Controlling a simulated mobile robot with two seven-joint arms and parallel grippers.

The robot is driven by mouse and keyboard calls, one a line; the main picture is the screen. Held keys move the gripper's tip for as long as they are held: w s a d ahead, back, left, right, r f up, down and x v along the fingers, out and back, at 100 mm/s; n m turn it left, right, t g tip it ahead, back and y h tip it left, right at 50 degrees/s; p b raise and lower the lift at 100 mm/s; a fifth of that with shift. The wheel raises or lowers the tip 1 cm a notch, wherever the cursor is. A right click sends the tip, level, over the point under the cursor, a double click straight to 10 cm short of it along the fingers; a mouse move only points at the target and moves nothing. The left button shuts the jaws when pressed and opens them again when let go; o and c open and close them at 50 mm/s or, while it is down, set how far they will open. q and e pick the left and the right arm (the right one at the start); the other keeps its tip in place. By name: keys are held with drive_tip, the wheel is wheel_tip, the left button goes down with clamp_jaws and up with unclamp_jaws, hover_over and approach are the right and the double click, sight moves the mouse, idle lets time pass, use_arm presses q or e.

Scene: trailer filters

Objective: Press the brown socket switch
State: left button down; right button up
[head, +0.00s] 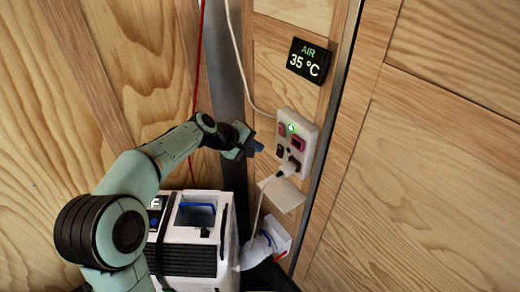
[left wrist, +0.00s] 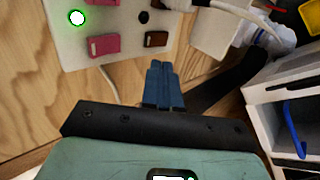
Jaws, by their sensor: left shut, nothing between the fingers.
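A white socket panel (head: 312,133) is on the wood wall, with a lit green light (head: 291,128). The brown switch (head: 280,150) is on its near side, below a pink switch (head: 282,130). In the left wrist view the brown switch (left wrist: 156,39) is at the top middle, right of a pink switch (left wrist: 104,45). My left gripper (head: 259,147) has its blue fingers shut and empty. Its fingertips (left wrist: 160,66) point at the brown switch and appear just short of it; contact cannot be told. My right gripper is not in view.
A white box unit (head: 190,236) stands below my arm. A display reading 35 °C (head: 308,61) hangs above.

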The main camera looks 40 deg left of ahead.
use_arm(q)
wheel_tip(320, 180, up, 6)
drive_tip(key=s, duration=0.2)
drive_tip(key=shift+s+a+f, duration=0.2)
drive_tip(key=shift+s+a, duration=0.15)
drive_tip(key=shift+s, duration=0.05)
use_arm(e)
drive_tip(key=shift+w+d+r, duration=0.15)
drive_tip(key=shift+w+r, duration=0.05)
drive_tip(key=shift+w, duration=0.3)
